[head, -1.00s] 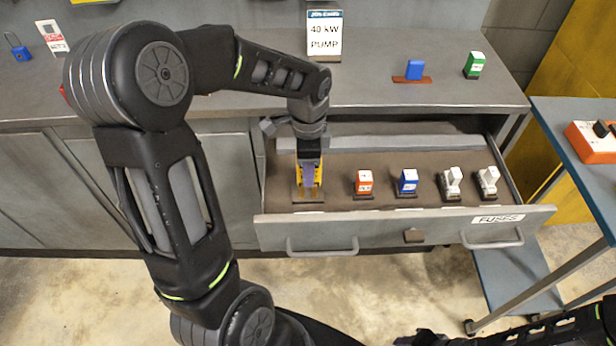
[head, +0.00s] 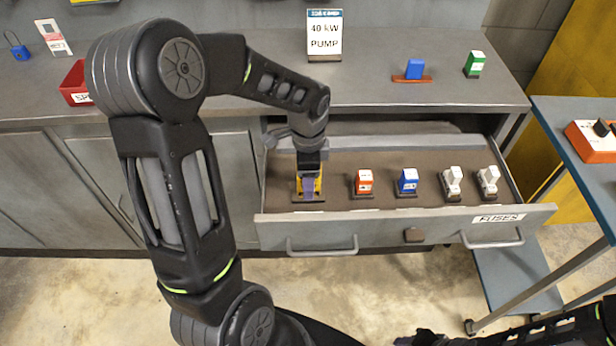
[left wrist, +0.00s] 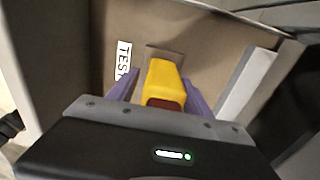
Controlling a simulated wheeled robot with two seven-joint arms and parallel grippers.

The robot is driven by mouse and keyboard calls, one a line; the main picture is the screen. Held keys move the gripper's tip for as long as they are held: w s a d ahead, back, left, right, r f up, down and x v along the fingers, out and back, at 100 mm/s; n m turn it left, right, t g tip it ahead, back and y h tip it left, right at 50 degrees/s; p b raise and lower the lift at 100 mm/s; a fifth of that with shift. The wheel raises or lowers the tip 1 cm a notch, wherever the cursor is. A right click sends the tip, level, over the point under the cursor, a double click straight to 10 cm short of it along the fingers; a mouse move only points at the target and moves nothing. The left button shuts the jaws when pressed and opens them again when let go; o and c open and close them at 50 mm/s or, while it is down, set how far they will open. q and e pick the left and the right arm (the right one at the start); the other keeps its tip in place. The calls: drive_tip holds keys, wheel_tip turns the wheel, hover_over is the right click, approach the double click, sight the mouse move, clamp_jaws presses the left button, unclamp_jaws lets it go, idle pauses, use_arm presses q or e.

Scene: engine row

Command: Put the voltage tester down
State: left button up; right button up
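The yellow voltage tester (head: 318,186) stands in the left end of the open drawer (head: 385,232), on a dark place at the drawer floor. My left gripper (head: 309,196) reaches down over it from above. In the left wrist view the tester (left wrist: 165,80) is between the two purple fingers (left wrist: 160,84). The fingers are spread, with a gap showing on the tester's left side; the right finger is close to it. A white TEST label (left wrist: 123,60) lies beside its place. Part of my right arm shows at the bottom right, its fingers unclear.
In the drawer, an orange fuse (head: 364,183), a blue fuse (head: 407,181) and two white ones (head: 452,184) stand right of the tester. A pump sign (head: 325,35), blue block (head: 415,69), green block (head: 474,64) and red bin (head: 75,84) are on the counter.

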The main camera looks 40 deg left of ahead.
use_arm(q)
drive_tip(key=shift+r, duration=0.15)
wheel_tip(320, 180, up, 12)
drive_tip(key=shift+r+p, duration=0.1)
drive_tip(key=shift+p, duration=0.2)
drive_tip(key=shift+s, duration=0.1)
idle(1.0)
